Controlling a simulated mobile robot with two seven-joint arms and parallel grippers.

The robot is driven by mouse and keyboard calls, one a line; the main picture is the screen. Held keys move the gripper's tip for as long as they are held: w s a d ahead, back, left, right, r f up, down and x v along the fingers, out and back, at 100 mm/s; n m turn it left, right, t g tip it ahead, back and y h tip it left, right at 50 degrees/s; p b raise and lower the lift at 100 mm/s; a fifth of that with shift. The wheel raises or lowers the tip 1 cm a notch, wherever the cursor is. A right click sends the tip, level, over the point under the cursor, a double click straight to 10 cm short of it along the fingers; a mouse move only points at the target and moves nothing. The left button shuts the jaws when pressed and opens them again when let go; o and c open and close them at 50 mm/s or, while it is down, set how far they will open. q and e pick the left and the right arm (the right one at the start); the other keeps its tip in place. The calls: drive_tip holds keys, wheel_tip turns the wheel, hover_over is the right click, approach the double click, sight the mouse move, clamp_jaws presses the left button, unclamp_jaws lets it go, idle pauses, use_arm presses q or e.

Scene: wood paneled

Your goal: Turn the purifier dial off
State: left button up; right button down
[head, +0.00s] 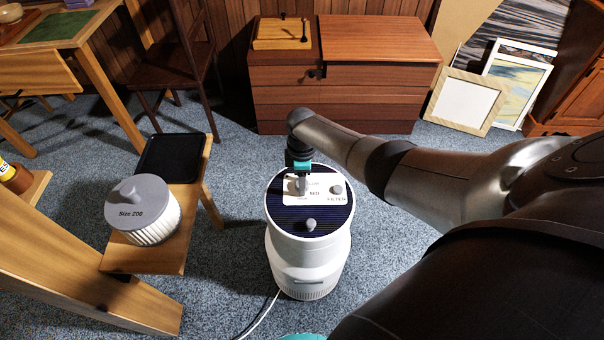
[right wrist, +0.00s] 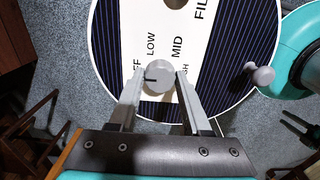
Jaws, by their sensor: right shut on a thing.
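The air purifier (head: 297,262) is a white cylinder standing on the carpet, with a dark striped round top and a white label panel. In the right wrist view, a round grey dial (right wrist: 158,77) on the panel has a dark mark pointing left, toward the partly hidden OFF label. LOW, MID and a partly covered HIGH are printed around it. My right gripper (right wrist: 159,84) has a finger on each side of the dial and is shut on it. In the head view the right gripper (head: 302,184) reaches down onto the panel and hides the dial.
Two other grey knobs (head: 311,224) (head: 336,189) stand on the purifier's top. A white filter with a grey lid (head: 140,200) sits on a wooden stool (head: 150,259) to the left. A wooden chest (head: 350,90) stands behind. A cord (head: 262,314) runs across the carpet.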

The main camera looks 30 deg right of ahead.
idle(0.3)
drive_tip(key=shift+c, duration=1.8)
unclamp_jaws()
drive_tip(key=shift+r, duration=0.1)
